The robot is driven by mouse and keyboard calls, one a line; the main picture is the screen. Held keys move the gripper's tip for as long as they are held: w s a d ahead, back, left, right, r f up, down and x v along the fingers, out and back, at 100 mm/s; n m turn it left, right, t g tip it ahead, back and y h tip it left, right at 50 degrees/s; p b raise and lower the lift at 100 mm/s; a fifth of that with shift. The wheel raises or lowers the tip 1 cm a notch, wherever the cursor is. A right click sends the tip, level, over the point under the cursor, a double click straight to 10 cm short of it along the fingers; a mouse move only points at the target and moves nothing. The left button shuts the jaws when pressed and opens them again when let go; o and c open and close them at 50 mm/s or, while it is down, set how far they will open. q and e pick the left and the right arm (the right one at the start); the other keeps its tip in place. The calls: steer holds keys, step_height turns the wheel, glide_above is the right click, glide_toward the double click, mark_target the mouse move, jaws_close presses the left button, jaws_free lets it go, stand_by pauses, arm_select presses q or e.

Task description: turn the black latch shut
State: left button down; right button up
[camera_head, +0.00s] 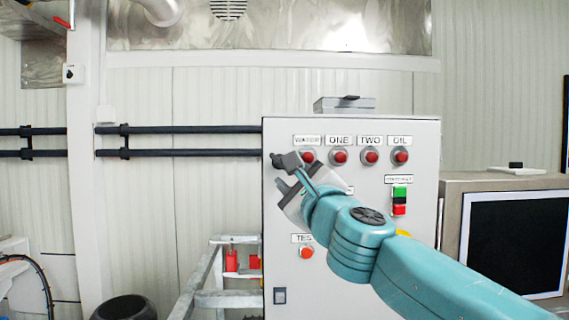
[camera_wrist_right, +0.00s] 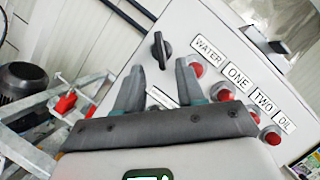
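The black latch (camera_wrist_right: 160,48) is a small knob-like handle near a corner of the grey control cabinet, beside the WATER label in the right wrist view. My right gripper (camera_wrist_right: 159,68) is open, with one finger on each side of the latch's line. The latch shows just beyond the fingertips, and I cannot tell whether they touch it. In the head view my right gripper (camera_head: 284,174) is at the left edge of the cabinet (camera_head: 350,270). A dark piece by its upper finger may be the latch, mostly hidden. My left gripper is not in view.
Red buttons (camera_head: 370,157) labelled WATER, ONE, TWO and OIL sit right of the gripper. A green and red switch (camera_head: 400,201) is further right. A TEST button (camera_head: 306,252) is below. A dark-screened box (camera_head: 513,240) stands at right, a metal frame (camera_head: 203,279) at lower left.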

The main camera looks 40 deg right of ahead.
steer(key=p+x, duration=0.1)
steer(key=x, duration=0.3)
steer(key=shift+w+d+r, duration=0.15)
steer(key=shift+w, duration=0.15)
steer(key=shift+s+r, duration=0.1)
steer(key=shift+s, duration=0.05)
steer(key=shift+c, duration=0.9)
jaws_close()
